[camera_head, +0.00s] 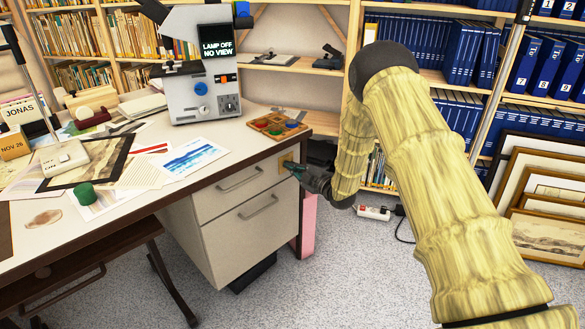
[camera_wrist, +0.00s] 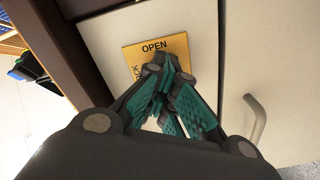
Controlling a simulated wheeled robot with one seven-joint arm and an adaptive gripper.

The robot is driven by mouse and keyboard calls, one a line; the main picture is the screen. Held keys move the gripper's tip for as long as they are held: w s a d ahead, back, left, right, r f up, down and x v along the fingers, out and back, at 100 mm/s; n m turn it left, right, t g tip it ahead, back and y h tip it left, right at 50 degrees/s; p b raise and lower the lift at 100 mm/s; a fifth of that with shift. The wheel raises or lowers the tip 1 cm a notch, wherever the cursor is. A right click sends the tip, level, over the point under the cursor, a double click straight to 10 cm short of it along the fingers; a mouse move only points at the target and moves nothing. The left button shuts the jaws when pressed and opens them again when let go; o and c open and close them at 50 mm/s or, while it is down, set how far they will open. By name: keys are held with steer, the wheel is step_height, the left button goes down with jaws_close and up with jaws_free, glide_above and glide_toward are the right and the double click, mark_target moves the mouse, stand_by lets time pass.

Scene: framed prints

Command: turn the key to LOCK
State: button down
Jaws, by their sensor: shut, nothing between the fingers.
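A yellow plate (camera_wrist: 182,45) is fixed on the cabinet front near its top corner. It reads "OPEN" along one edge, and part of a second word, ending in "CK", shows along the adjoining edge. The plate also shows in the head view (camera_head: 285,161), small and partly covered. My gripper (camera_wrist: 163,62) is shut with its teal-padded fingers together, tips in front of the plate. In the head view my gripper (camera_head: 294,168) is at the cabinet's upper right corner. The key is not visible; the fingers cover the middle of the plate. I cannot tell whether the tips touch anything.
The cabinet (camera_head: 240,205) has two drawers with bar handles; one handle (camera_wrist: 254,118) is right of my gripper in the wrist view. The desk top (camera_head: 235,145) overhangs above, holding a compartment tray (camera_head: 277,124) and a grey device (camera_head: 200,95). Framed prints (camera_head: 545,225) lean at right.

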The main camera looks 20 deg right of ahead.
steer(key=shift+f+n+b, duration=0.1)
steer(key=shift+n+b, duration=0.2)
steer(key=shift+n, duration=2.8)
steer(key=c, duration=1.1)
jaws_free()
steer(key=shift+s, duration=0.1)
steer(key=v, duration=1.1)
steer(key=shift+s+d, duration=0.25)
steer(key=shift+s, duration=0.05)
